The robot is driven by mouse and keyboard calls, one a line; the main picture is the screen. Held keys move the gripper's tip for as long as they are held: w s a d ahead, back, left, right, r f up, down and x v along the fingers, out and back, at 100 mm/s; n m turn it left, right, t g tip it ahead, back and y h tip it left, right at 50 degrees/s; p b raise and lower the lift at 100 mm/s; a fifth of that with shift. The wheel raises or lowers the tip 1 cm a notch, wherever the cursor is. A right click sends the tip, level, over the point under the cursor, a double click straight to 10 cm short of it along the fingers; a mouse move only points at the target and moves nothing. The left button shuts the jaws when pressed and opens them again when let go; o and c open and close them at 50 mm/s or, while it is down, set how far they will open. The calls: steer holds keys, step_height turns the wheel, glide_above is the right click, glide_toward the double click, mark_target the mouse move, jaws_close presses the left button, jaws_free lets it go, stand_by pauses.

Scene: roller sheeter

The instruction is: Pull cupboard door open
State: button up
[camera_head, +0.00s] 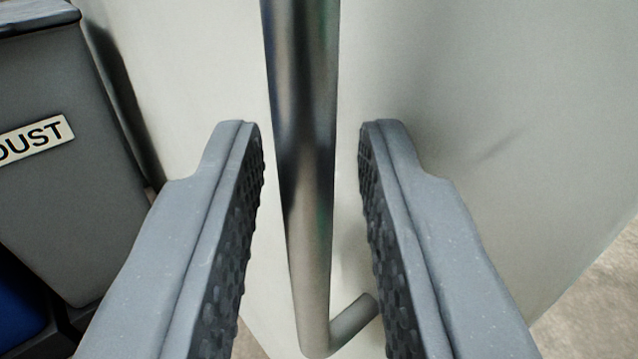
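The cupboard door (480,80) is a pale grey-white panel that fills most of the view. A vertical round metal bar handle (307,150) runs down its middle and bends back toward the door at its lower end. My gripper (312,135) is open, with one textured finger on each side of the bar. A gap shows between the bar and each finger, and the gap at the left finger looks the smaller. The upper end of the handle is out of view.
A dark grey bin (75,210) with a label ending in "DUST" stands at the left, close to the door's left edge. Part of a blue object (18,305) shows at the lower left. Bare floor (595,300) shows at the lower right.

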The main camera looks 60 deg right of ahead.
steer(key=shift+o, duration=0.2)
steer(key=shift+s+a+f, duration=0.1)
steer(key=p+v, duration=0.3)
steer(key=v, duration=1)
steer(key=shift+s+a, duration=0.25)
steer(key=shift+a, duration=0.1)
steer(key=shift+f, duration=0.1)
